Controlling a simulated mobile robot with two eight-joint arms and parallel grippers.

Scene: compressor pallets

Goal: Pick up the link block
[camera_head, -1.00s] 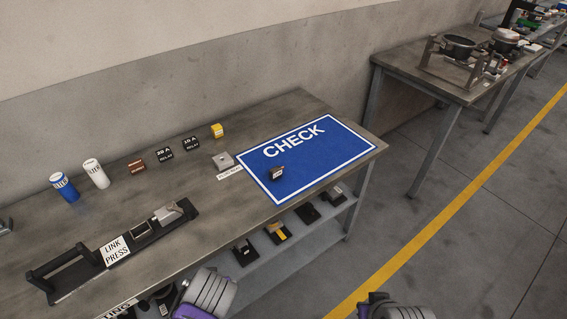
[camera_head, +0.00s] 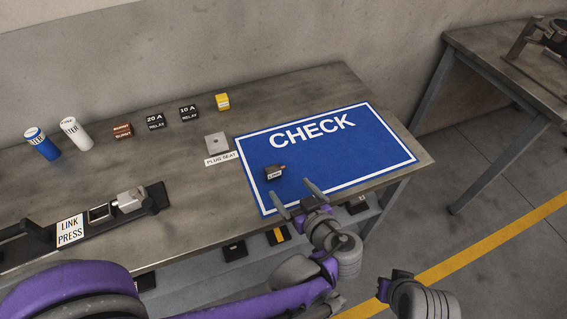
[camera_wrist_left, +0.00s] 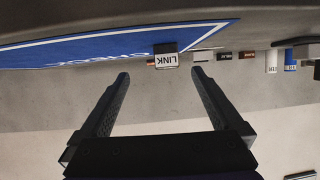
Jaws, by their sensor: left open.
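The link block (camera_head: 273,173), a small dark block with a white LINK label and a copper-coloured tip, lies on the blue CHECK mat (camera_head: 345,157) near its left side. My left gripper (camera_head: 290,188) is open and empty at the mat's front edge, its fingers pointing toward the block. In the left wrist view the block (camera_wrist_left: 166,60) shows beyond the two spread fingertips, roughly centred between them and apart from them. My right gripper (camera_head: 385,287) shows at the lower right, off the table; its fingers are not clear.
The LINK PRESS fixture (camera_head: 70,231) is at the left of the table. The plug seat (camera_head: 216,143) is left of the mat. Relays, a yellow block (camera_head: 222,102) and two cylinders stand along the back. A lower shelf holds several dark parts.

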